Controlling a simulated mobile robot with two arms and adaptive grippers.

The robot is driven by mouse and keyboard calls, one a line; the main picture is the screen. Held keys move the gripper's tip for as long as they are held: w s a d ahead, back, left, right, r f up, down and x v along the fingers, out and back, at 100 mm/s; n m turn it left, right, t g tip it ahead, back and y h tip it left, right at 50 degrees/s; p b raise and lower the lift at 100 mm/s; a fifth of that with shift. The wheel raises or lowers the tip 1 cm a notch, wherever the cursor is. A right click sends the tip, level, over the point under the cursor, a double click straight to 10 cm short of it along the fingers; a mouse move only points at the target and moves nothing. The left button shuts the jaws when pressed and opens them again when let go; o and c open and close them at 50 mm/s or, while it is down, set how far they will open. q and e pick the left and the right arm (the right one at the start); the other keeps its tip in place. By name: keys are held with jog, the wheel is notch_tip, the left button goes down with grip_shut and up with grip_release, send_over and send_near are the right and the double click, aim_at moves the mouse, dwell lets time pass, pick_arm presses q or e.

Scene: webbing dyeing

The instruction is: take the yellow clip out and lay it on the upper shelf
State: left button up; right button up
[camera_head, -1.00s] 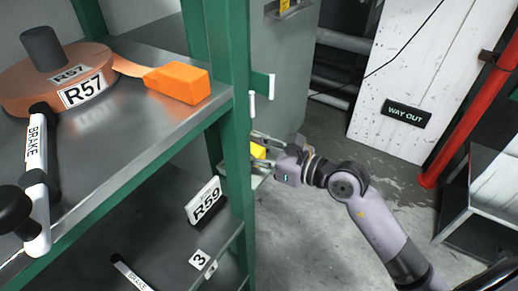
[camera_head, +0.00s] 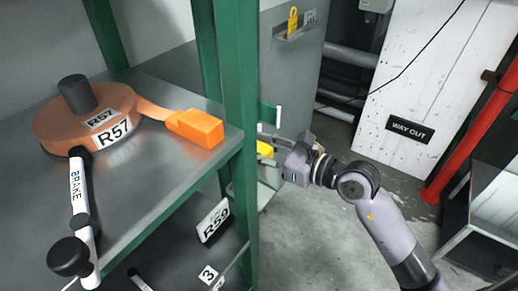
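A small yellow piece, likely the yellow clip (camera_head: 265,149), shows just right of the green shelf post, partly hidden by the post. My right gripper (camera_head: 270,148) points left at it, with its fingers around or beside the yellow piece. I cannot tell whether they press on it. The upper shelf (camera_head: 160,185) is a grey metal sheet at left, above and left of the gripper. My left gripper is not in view.
The upper shelf carries the R57 webbing roll (camera_head: 60,122) with an orange block (camera_head: 195,128) and a white BRAKE lever (camera_head: 82,205). The green post (camera_head: 240,110) stands between shelf and gripper. A grey cabinet (camera_head: 285,85) with a yellow padlock (camera_head: 292,22) stands behind.

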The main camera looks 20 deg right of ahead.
notch_tip(320, 180, up, 5)
jog(key=p, duration=0.3)
jog(key=shift+p, duration=0.3)
jog(key=shift+s+d+f+b, duration=0.3)
jog(key=shift+s+f+b, duration=0.05)
jog(key=shift+b, duration=0.1)
jog(key=shift+f+b+v, duration=0.25)
jog(key=shift+b+v, duration=0.3)
jog(key=shift+v, duration=0.95)
jog(key=b, duration=0.7)
send_near(263, 148)
jog(key=shift+w+a+f, duration=0.1)
jog(key=shift+a+f, duration=0.05)
jog(key=shift+f, duration=0.25)
jog(key=shift+w+a+f, duration=0.15)
jog(key=shift+f, duration=0.25)
